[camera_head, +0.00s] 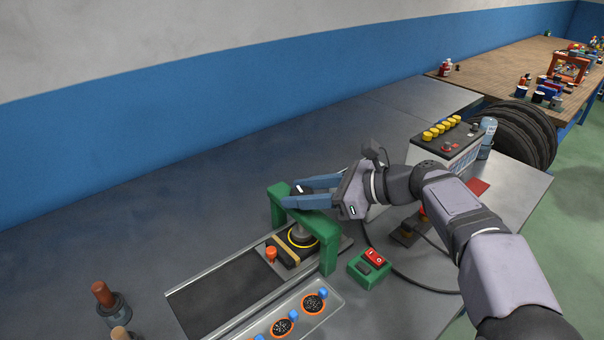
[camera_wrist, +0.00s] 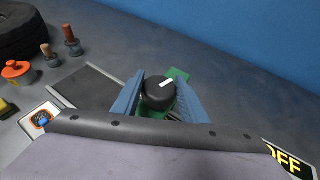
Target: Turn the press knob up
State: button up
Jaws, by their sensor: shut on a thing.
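The press knob (camera_wrist: 158,92) is a black round knob with a white mark on its top. In the wrist view it sits between the two blue fingers of my gripper (camera_wrist: 160,100), which are shut on it. In the head view the knob (camera_head: 301,188) shows only in part between the fingers of my gripper (camera_head: 308,195). It sits on top of the green press frame (camera_head: 328,250). Below the frame's crossbar is a dark press head with a yellow ring (camera_head: 302,238). The fingers hide the knob's sides.
A dark conveyor belt (camera_head: 228,295) runs under the press. A green switch box with a red switch (camera_head: 374,257) stands to the right. A battery with yellow caps (camera_head: 442,140) stands behind my arm. Wooden-handled tools (camera_head: 104,295) stand at the front left.

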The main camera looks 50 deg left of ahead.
aim_at(302, 192)
jog(key=shift+w+a+r+n+g+h+p, duration=0.15)
jog(key=shift+n+g+h+p, duration=0.25)
jog(key=shift+p, duration=1.6)
jog(key=shift+s+d+r+n+g+h+p, duration=0.15)
jog(key=shift+n+g+p, duration=0.45)
jog(key=shift+p, duration=1.4)
jog(key=shift+w+a+r+n+g+h+p, duration=0.15)
jog(key=shift+n+g+h+p, duration=0.3)
jog(key=shift+p, duration=1.55)
jog(key=n+p, duration=0.1)
jog(key=p, duration=0.1)
jog(key=shift+f+g+p, duration=0.2)
jog(key=shift+g+p, duration=0.15)
jog(key=shift+f+h, duration=0.15)
jog(key=shift+h, duration=0.15)
jog(key=o, duration=1)
jog(key=shift+f, duration=0.1)
jog(key=shift+r, duration=0.55)
notch_tip(302, 192, up, 7)
jog(key=p, duration=0.3)
jog(key=shift+r+p, duration=0.2)
jog(key=shift+p, duration=0.15)
jog(key=shift+r+p, duration=0.8)
jog(key=shift+p, duration=0.05)
